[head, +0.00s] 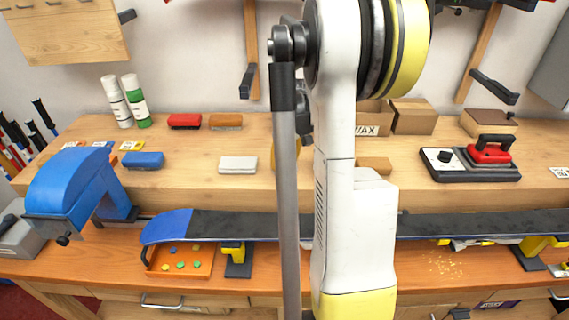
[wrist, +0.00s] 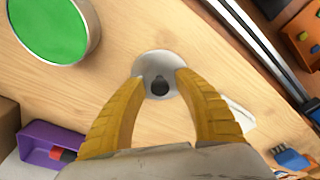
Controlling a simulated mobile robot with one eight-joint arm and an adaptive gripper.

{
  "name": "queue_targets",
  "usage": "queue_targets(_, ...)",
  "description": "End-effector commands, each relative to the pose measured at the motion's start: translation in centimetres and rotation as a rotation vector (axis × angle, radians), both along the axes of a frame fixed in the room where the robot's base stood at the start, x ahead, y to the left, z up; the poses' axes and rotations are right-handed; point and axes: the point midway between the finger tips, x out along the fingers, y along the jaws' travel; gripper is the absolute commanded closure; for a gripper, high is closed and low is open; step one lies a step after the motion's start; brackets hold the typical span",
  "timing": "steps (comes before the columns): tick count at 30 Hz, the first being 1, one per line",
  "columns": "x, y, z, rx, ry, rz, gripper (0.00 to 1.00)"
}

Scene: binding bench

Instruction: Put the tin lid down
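In the wrist view, a pale round lid (wrist: 147,64) with a dark knob (wrist: 160,86) lies beyond my fingertips, over the wooden bench top. My gripper (wrist: 162,78) has its two yellow fingers spread apart, with a clear gap on both sides of the knob. The fingertips overlap the lid's edges in the picture; whether they touch it I cannot tell. An open round tin (wrist: 52,28) with green inside stands at the upper left of that view. In the head view my arm hides the lid, the tin and most of my gripper.
A purple tray (wrist: 40,134) holds a red and black item. A ski (head: 245,226) runs along the front of the bench. An orange tray (head: 206,269) holds several coloured pieces. A white block (head: 238,162) and a waxing iron (head: 489,151) sit on the shelf.

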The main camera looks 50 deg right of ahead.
Motion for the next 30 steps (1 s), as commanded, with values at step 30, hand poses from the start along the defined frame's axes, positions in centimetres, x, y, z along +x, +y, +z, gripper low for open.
queue_targets(30,-1.7,0.2,12.2,0.000,0.000,0.000,0.63)
